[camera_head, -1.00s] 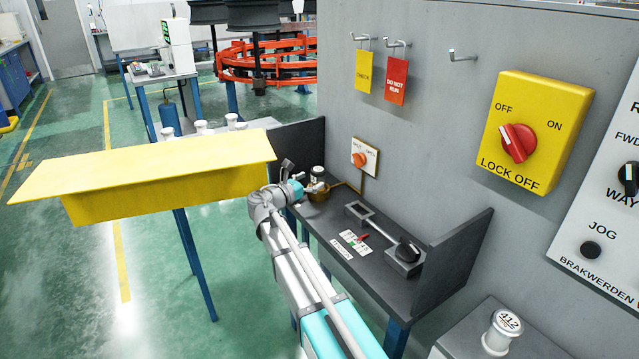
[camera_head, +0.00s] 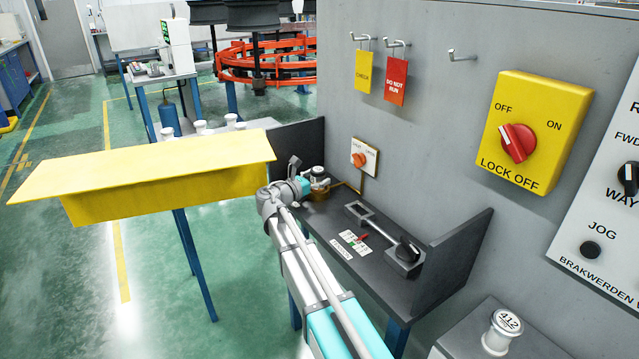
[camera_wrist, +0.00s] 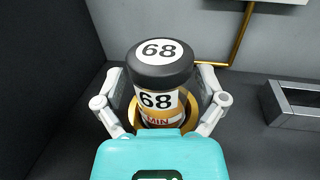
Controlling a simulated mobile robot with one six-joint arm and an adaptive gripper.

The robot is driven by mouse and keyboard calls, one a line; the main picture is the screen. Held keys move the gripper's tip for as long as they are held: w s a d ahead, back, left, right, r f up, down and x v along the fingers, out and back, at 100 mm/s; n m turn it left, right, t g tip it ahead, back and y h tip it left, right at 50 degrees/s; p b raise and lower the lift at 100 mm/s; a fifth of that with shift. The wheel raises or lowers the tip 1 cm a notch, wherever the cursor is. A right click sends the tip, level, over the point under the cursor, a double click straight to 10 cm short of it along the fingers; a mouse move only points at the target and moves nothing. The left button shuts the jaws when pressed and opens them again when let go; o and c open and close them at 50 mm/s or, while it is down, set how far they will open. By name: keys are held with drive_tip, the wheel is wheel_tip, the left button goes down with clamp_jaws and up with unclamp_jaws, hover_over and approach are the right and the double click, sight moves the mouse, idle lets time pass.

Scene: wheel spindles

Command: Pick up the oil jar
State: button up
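The oil jar (camera_wrist: 158,100) stands upright in a brass ring-like holder (camera_wrist: 133,112) in the wrist view. It has a black lid marked 68 and a white label marked 68 over an amber lower part. My gripper (camera_wrist: 160,88) has one finger on each side of the jar, spread, with a narrow gap seeming to show beside it; contact cannot be made out for sure. In the head view, my gripper (camera_head: 308,186) is at the jar (camera_head: 319,172) at the back of the dark bench, partly covering it.
A grey panel wall stands behind, with a brass pipe (camera_wrist: 243,35) near the jar. A yellow platform (camera_head: 150,165) is at the left.

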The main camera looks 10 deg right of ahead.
sight(318, 169)
drive_tip(key=c, duration=0.9)
drive_tip(key=shift+r, duration=0.15)
wheel_tip(318, 169, up, 3)
drive_tip(key=p, duration=0.3)
drive_tip(key=s+r+p, duration=0.3)
drive_tip(key=s, duration=0.1)
drive_tip(key=s+r+p, duration=0.3)
drive_tip(key=s, duration=0.2)
drive_tip(key=s+r+p, duration=0.3)
drive_tip(key=s+p, duration=0.1)
drive_tip(key=s, duration=0.1)
drive_tip(key=shift+r, duration=0.35)
